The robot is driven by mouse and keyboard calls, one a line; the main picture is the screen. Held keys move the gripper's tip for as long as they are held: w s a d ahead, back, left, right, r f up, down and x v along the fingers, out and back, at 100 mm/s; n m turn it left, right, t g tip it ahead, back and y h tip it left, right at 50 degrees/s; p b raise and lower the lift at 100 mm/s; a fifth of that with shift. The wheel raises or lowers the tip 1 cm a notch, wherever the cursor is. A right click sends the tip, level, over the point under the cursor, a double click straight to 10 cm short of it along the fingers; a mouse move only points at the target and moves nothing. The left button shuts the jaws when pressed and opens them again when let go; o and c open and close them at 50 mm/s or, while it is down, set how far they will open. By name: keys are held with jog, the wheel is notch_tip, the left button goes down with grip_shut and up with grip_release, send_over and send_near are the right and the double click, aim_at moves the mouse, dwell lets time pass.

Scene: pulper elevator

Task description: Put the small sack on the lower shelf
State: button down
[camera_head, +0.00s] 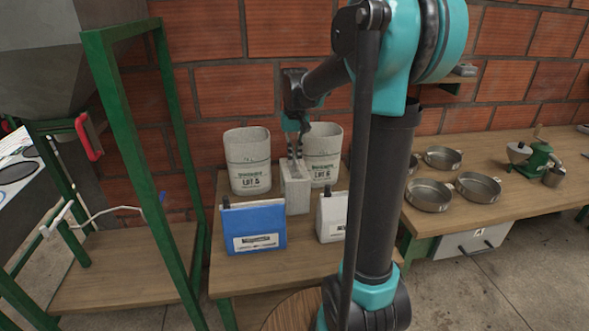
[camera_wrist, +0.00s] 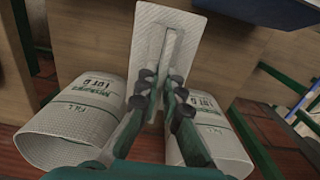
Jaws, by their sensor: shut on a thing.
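A small pale grey sack (camera_head: 296,194) is upright at the middle of the wooden table, between the other bags. My gripper (camera_head: 295,160) reaches down from above and is shut on the top of this sack. In the wrist view, the fingers (camera_wrist: 161,92) close on the sack's pale top (camera_wrist: 150,38). I cannot tell whether its base touches the table. A low wooden shelf (camera_head: 130,275) lies inside the green frame at the left, with bare boards. My arm hides part of the table's right side.
Two open sacks, LOT 5 (camera_head: 248,165) and LOT 6 (camera_head: 322,150), stand behind. A blue bag (camera_head: 253,231) and a white bag (camera_head: 331,218) stand in front. Green posts (camera_head: 128,130) edge the left shelf. Metal pans (camera_head: 478,187) and a green grinder (camera_head: 538,158) sit on the right bench.

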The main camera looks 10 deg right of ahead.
aim_at(294, 168)
jog(key=shift+f, duration=2.3)
jog(key=c, duration=1.7)
grip_release()
jog(key=shift+f, duration=0.1)
